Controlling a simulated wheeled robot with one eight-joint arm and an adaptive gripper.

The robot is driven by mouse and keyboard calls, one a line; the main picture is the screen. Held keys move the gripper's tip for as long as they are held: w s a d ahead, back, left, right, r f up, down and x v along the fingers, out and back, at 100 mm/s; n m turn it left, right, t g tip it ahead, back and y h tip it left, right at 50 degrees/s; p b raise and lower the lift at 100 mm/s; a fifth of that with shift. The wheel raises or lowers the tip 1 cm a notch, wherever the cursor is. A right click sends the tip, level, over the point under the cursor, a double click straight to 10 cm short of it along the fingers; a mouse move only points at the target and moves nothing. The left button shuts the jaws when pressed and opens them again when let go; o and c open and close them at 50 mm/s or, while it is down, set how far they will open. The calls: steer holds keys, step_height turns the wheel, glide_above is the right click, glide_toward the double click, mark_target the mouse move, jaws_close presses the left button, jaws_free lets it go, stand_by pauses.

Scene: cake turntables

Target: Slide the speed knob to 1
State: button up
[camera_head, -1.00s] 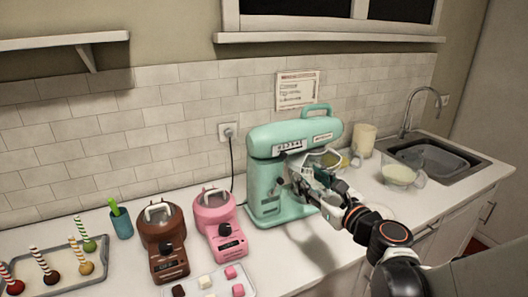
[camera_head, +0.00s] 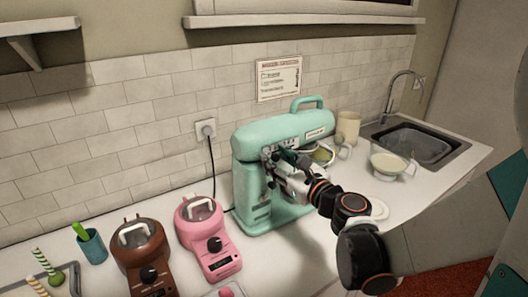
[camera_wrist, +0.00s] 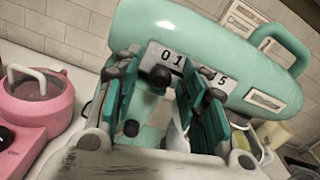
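The mint-green stand mixer (camera_head: 252,145) stands on the counter against the tiled wall. In the wrist view, its white speed plate (camera_wrist: 172,66) shows 0 and 1 at the left and 5 at the right; the middle numbers are hidden. The round black speed knob (camera_wrist: 162,76) sits near the 0 and 1, but its exact setting is unclear. My gripper (camera_wrist: 162,100) is open, with its teal-padded fingers on either side of the knob. I cannot tell whether either finger touches it. In the head view my gripper (camera_head: 274,164) is at the mixer's side, partly covering the plate.
Pink (camera_head: 203,238) and brown (camera_head: 144,252) appliances stand to the left. A glass bowl (camera_head: 388,165), a beige jug (camera_head: 347,128) and the sink (camera_head: 425,143) are to the right. A cord runs to the wall socket.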

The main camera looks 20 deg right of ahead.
steer(key=shift+w, duration=0.1)
jaws_close()
steer(key=shift+w+d, duration=0.2)
steer(key=shift+d, duration=0.5)
jaws_free()
steer(key=shift+a, duration=0.1)
steer(key=shift+s, duration=0.1)
